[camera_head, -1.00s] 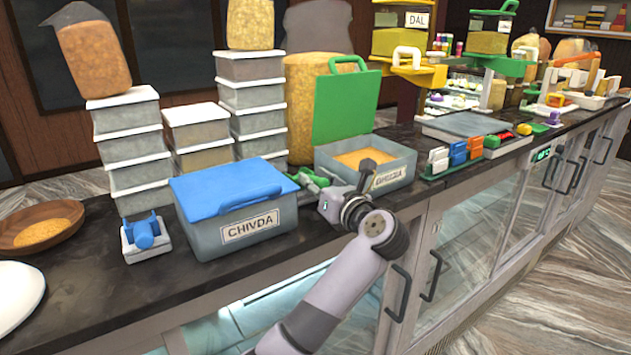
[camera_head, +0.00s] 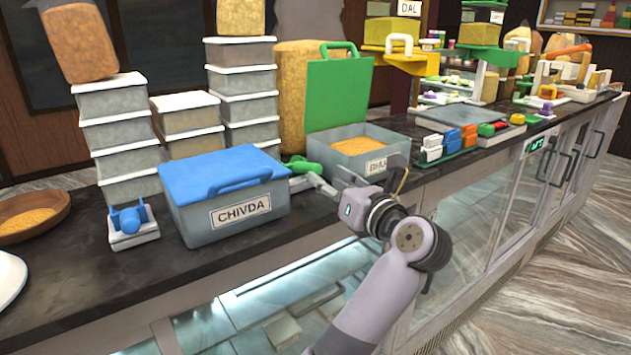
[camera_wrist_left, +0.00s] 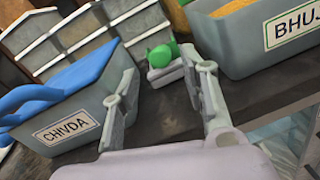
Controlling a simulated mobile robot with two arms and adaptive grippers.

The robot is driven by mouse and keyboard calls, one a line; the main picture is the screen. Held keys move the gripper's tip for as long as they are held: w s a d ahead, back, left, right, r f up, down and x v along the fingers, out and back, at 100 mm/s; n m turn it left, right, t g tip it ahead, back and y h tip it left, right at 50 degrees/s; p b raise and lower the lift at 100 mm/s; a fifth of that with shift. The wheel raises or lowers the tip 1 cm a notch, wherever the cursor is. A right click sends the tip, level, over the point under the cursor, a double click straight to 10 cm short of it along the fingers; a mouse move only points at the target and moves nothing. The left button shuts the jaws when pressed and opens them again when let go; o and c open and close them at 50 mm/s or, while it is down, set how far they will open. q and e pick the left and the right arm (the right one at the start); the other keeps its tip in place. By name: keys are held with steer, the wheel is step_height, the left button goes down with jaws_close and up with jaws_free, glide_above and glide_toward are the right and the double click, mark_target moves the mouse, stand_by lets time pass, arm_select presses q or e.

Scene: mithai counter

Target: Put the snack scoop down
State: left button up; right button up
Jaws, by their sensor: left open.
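A green scoop-like thing (camera_head: 305,166) rests on the counter between the blue-lidded CHIVDA bin (camera_head: 228,232) and the open BHUJIA bin (camera_head: 398,152). In the left wrist view the green thing (camera_wrist_left: 163,55) sits on a small pale base, beyond my fingertips. My left gripper (camera_head: 352,182) is open over the counter's front edge. In the left wrist view its fingers (camera_wrist_left: 163,72) are spread with nothing between them. The green thing is apart from them. My right gripper is not in view.
A blue scoop-like thing on a white base (camera_head: 133,226) stands left of the CHIVDA bin. Stacked lidded tubs (camera_head: 112,130) stand behind. The green lid (camera_head: 338,88) stands raised behind the BHUJIA bin. A strip of dark counter (camera_head: 200,275) is bare along the front.

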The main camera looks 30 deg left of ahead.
arm_select(q)
steer(key=b+v, duration=0.1)
steer(key=v, duration=0.2)
steer(key=shift+s+d, duration=0.15)
